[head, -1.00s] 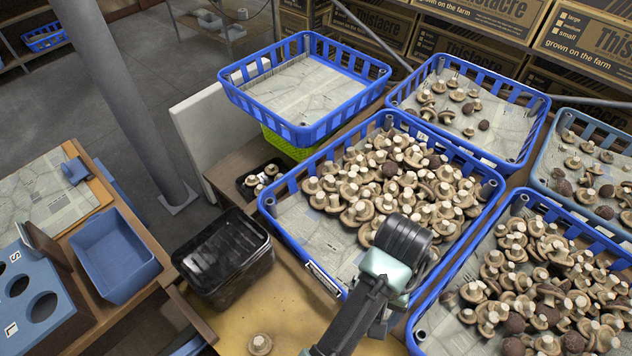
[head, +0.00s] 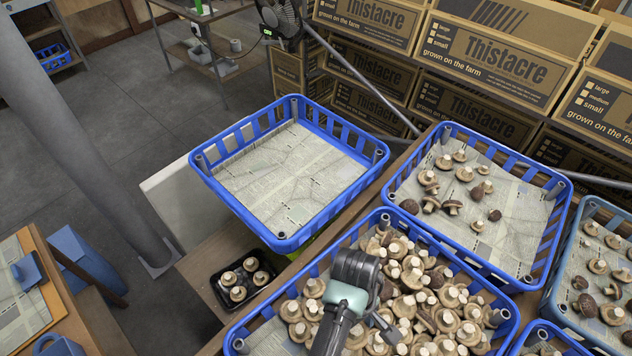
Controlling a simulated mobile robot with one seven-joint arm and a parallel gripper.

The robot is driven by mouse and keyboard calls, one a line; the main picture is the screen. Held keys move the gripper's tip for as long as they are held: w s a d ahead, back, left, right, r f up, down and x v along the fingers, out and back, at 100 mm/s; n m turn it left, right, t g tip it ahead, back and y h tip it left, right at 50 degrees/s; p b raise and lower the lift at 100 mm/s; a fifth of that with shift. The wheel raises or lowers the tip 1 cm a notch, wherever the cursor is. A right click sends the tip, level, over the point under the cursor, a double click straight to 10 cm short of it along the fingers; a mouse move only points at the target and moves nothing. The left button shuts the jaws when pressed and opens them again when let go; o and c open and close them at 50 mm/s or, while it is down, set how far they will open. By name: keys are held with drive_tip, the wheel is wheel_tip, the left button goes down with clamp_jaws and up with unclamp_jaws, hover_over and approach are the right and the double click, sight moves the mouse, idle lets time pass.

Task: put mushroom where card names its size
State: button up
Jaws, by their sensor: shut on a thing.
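My gripper (head: 384,324) hangs over the full blue crate (head: 500,318), which is heaped with pale-stemmed brown mushrooms (head: 445,300). It is shut on a mushroom, but my own arm and the heap behind make the held one hard to pick out. A paper-lined blue crate (head: 224,190) at the centre is empty. A second blue crate (head: 505,150) at the upper right holds several scattered mushrooms. A small black tray (head: 222,299) left of the full crate holds several upturned mushrooms. No readable size card is in view.
A grey-blue crate (head: 567,240) with scattered mushrooms stands at the right edge. Printed Thistacre cartons (head: 500,65) are stacked behind. A grey post (head: 75,120) and a fan (head: 278,20) stand at the left and back. A wooden bench (head: 85,320) is at lower left. Floor between is clear.

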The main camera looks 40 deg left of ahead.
drive_tip(key=s+a+f+n+t+p, duration=0.2)
drive_tip(key=s+a+n+p, duration=0.2)
drive_tip(key=s+a+n, duration=0.65)
drive_tip(key=shift+n, duration=0.65)
drive_tip(key=f+b, duration=0.4)
drive_tip(key=d+f+b, duration=0.1)
drive_tip(key=f+b, duration=0.3)
drive_tip(key=b, duration=0.1)
drive_tip(key=s+f+b, duration=0.1)
drive_tip(key=f+b, duration=0.3)
drive_tip(key=f, duration=0.1)
drive_tip(key=shift+s+d+b, duration=0.1)
drive_tip(key=shift+d+b, duration=0.1)
drive_tip(key=shift+b, duration=0.15)
drive_tip(key=shift+r, duration=0.15)
drive_tip(key=o, duration=0.7)
drive_tip(key=r, duration=0.4)
drive_tip(key=s+a+r, duration=0.1)
drive_tip(key=r, duration=0.3)
drive_tip(key=r+p, duration=0.1)
drive_tip(key=r, duration=0.3)
drive_tip(key=shift+s+a+r, duration=0.15)
drive_tip(key=shift+a+r, duration=0.1)
drive_tip(key=shift+r, duration=0.15)
